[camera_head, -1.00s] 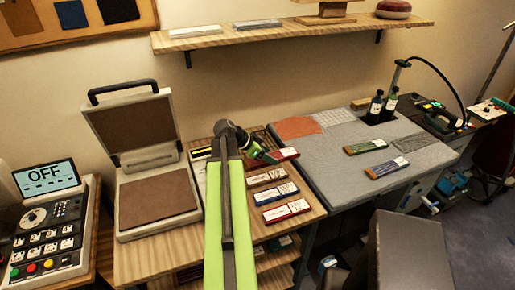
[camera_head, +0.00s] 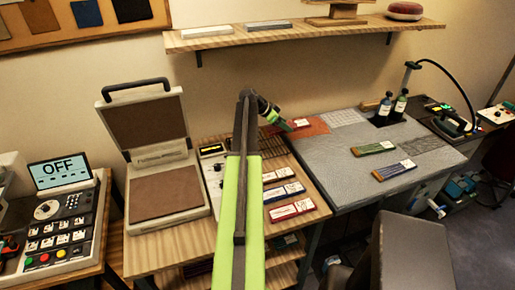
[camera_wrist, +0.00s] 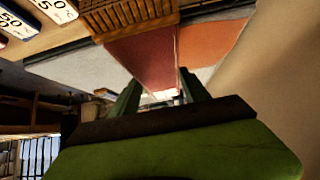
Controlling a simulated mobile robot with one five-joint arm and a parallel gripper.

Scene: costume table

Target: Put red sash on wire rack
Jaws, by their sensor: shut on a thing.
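My gripper (camera_head: 285,124) is shut on a flat red piece with a white label (camera_head: 301,124), likely the red sash. It is held at the left edge of the grey worktable, over or beside an orange patch (camera_head: 313,127); I cannot tell whether it touches. In the wrist view the dark red piece (camera_wrist: 143,55) extends out from between the two dark green fingers (camera_wrist: 160,92), with orange beside it.
Labelled bars, including a red one (camera_head: 292,210) and a blue one (camera_head: 284,192), lie on the wooden table. An open case (camera_head: 160,190) stands left.

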